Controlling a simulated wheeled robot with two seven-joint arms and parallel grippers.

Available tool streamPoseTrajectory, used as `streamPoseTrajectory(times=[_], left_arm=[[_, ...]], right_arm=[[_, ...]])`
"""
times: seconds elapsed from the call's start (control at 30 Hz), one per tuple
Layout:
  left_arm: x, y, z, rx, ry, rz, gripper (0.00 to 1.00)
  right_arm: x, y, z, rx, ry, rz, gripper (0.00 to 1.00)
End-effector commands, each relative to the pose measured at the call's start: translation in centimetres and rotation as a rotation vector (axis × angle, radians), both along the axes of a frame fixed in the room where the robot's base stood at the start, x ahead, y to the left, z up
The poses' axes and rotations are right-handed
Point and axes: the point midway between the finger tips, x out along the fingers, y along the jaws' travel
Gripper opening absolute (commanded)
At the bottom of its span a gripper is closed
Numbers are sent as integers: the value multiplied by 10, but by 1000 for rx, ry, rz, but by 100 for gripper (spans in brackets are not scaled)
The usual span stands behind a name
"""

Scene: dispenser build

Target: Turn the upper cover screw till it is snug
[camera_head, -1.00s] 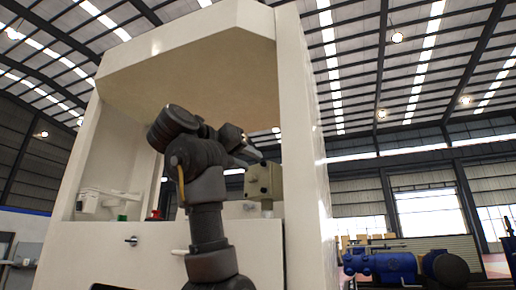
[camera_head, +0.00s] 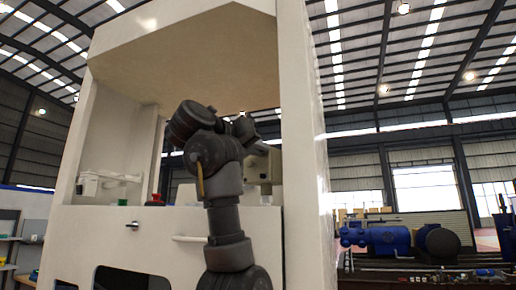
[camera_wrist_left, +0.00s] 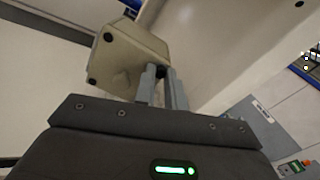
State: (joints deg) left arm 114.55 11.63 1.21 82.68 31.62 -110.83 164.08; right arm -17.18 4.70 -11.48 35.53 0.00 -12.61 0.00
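A beige box-shaped unit (camera_head: 266,166) sits inside the tall white dispenser housing, partly hidden behind my left arm in the head view. In the left wrist view the box (camera_wrist_left: 128,58) fills the upper middle, with small dark screws near its edges. One screw (camera_wrist_left: 108,37) shows at its upper part; I cannot tell which is the upper cover screw. My left gripper (camera_wrist_left: 162,84) has its two grey fingers at the box's right lower edge, a narrow gap between them. A dark spot lies between the tips; whether they grip it is unclear. My right gripper is not in view.
The white housing's right post (camera_head: 304,150) stands close beside my arm. A red button (camera_head: 156,199) and a small white fixture (camera_head: 100,183) are on the ledge to the left. A white handle (camera_head: 189,238) sticks out below. Blue machinery (camera_head: 390,238) is farther off at right.

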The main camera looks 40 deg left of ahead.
Motion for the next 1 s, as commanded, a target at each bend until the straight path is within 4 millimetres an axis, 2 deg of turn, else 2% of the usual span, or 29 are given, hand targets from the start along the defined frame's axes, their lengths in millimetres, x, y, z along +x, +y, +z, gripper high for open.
streamPoseTrajectory(times=[0.27, 0.47, 1.0], left_arm=[[0, 0, -1, 14, 0, 0, 0], [-1, 0, -2, 88, -1, -1, 0], [0, 1, -3, 559, -7, -1, 0]], right_arm=[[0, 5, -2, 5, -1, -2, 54], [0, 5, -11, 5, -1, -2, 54], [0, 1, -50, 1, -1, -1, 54]])
